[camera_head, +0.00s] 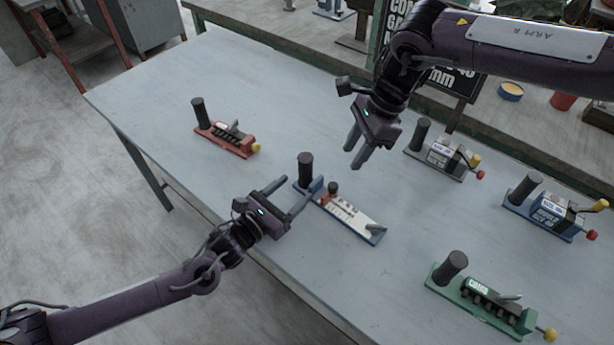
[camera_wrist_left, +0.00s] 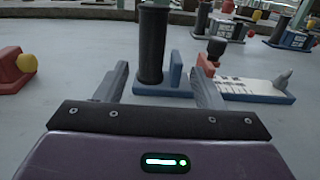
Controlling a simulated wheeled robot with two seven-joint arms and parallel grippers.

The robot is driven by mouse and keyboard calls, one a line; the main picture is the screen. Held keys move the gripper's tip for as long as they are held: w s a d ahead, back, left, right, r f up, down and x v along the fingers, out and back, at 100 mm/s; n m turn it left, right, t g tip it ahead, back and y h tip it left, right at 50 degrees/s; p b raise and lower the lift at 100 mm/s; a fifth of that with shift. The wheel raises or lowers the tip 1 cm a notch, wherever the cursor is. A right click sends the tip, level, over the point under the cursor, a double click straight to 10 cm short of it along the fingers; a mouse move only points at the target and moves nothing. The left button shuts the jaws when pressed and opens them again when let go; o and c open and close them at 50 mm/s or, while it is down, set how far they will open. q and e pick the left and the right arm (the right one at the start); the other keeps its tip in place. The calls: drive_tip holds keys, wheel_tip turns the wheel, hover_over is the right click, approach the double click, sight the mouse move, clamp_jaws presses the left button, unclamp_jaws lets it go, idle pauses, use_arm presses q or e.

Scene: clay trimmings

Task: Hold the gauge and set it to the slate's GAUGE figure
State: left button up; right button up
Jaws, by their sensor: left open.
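The gauge (camera_head: 347,217) lies on the table, a blue base with a white scale strip, a reddish slider with a dark knob (camera_head: 333,188), and a grey lever at its right end. Its upright black handle (camera_head: 306,171) stands at the left end. My left gripper (camera_head: 286,190) is open and empty, just in front of the handle. In the left wrist view the handle (camera_wrist_left: 152,45) shows between the fingertips, apart from both. My right gripper (camera_head: 355,155) hangs above and behind the gauge; its fingers look close together. The slate (camera_head: 462,85) is partly hidden by my right arm; "40" and "mm" show.
A red-based device (camera_head: 225,140) stands at the left. A grey one (camera_head: 435,155), a blue one (camera_head: 550,210) and a green one (camera_head: 490,300) stand at the right, each with a black handle. The table (camera_head: 180,90) is clear at the back left.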

sight(306, 180)
use_arm(q)
drive_tip(key=x, duration=0.5)
drive_tip(key=shift+w+d, duration=0.15)
drive_tip(key=shift+w, duration=0.1)
drive_tip(key=shift+w+d, duration=0.2)
